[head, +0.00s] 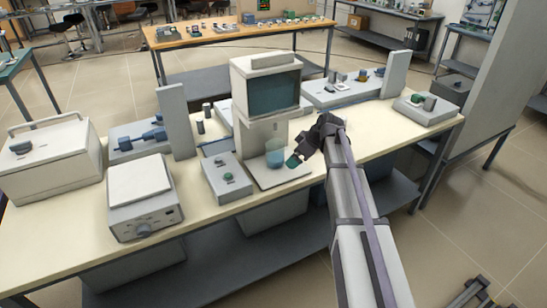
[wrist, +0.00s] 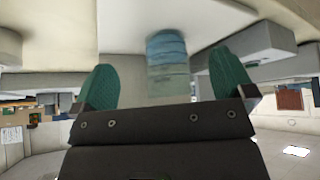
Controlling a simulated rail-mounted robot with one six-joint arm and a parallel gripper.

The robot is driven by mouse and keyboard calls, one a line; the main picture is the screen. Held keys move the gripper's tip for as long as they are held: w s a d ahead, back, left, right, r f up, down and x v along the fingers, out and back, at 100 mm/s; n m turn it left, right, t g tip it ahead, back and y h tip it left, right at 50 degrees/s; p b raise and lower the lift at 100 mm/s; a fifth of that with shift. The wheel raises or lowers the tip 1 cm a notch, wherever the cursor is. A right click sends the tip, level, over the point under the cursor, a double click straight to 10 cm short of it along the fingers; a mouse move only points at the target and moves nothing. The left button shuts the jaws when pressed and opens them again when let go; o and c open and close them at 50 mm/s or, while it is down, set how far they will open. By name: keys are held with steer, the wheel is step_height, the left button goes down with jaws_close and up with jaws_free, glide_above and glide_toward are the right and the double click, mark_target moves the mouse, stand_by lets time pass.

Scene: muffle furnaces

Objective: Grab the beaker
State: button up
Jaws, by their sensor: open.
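A clear beaker with blue contents (head: 274,153) stands on a pale flat plate (head: 285,179) in front of the white device with a dark window (head: 270,95). My gripper (head: 294,161) is just right of the beaker in the head view, with a green fingertip close to it. In the wrist view the beaker (wrist: 168,65) appears between the two green fingers of my gripper (wrist: 166,85), which are spread apart. The beaker is a little nearer the right finger. I cannot tell whether either finger touches it.
A grey control box (head: 227,178) stands left of the plate. A white box with a dial (head: 143,195) and a larger case (head: 50,160) stand farther left. Another device (head: 425,107) is at the bench's right end. The cream bench top (head: 350,146) is bare around my arm.

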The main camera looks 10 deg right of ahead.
mark_target(278, 148)
steer(key=w+a, duration=0.2)
steer(key=a, duration=0.1)
steer(key=shift+w, duration=0.1)
steer(key=w+a, duration=0.2)
steer(key=a, duration=0.1)
steer(key=shift+w+a, duration=0.1)
steer(key=shift+w, duration=0.3)
steer(key=shift+b+x, duration=0.6)
steer(key=shift+x, duration=0.15)
steer(key=shift+a+r, duration=0.1)
steer(key=shift+r, duration=0.05)
steer(key=shift+c, duration=0.3)
